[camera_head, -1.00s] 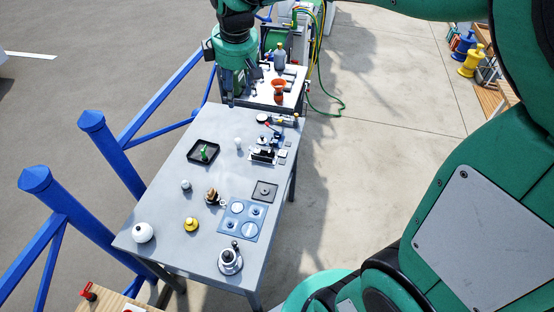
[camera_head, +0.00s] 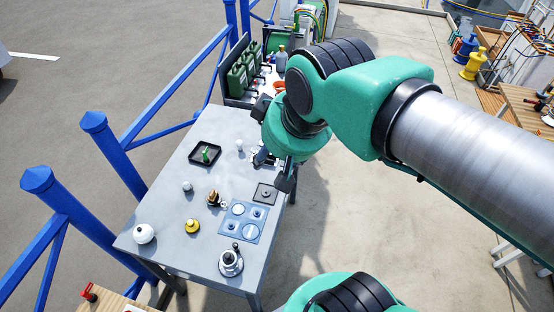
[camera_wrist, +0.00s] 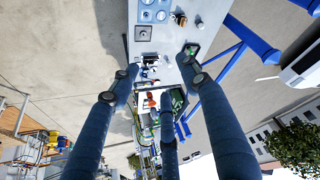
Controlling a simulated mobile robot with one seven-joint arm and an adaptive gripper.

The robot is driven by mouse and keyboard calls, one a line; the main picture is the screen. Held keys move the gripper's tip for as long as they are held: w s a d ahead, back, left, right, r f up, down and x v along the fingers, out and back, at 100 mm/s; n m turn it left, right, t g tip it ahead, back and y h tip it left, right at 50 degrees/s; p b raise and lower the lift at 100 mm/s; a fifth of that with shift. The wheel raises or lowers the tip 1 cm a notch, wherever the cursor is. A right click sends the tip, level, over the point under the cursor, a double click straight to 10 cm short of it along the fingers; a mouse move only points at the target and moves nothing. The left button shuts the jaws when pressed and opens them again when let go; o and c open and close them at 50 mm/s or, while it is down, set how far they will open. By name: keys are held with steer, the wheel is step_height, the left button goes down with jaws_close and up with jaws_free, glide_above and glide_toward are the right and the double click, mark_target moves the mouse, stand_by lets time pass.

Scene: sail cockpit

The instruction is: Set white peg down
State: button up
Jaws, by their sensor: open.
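A small white upright piece (camera_head: 239,145), which looks like the white peg, stands on the grey table (camera_head: 165,215). It is right of a black tray (camera_head: 193,160) holding a green piece (camera_head: 206,154). My gripper (camera_head: 273,170) is above the table's right edge, right of the white piece and apart from it. My gripper and arm partly cover the dark fixture (camera_head: 258,158) on the table's right side.
A blue plate (camera_head: 236,229) with round spots and a black square plate (camera_head: 265,194) lie nearby. Green canisters (camera_head: 238,78) stand beyond. Blue railings (camera_head: 150,115) run along the left.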

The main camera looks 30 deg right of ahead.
steer(key=shift+s+a+f+m, duration=0.1)
steer(key=shift+s+f+m, duration=0.15)
steer(key=shift+s, duration=0.3)
steer(key=shift+s+f+m, duration=0.15)
steer(key=shift+s+f, duration=0.1)
steer(key=shift+s, duration=0.3)
step_height(320, 180, down, 13)
steer(key=b, duration=1.2)
steer(key=shift+r+b, duration=0.2)
steer(key=shift+b, duration=0.1)
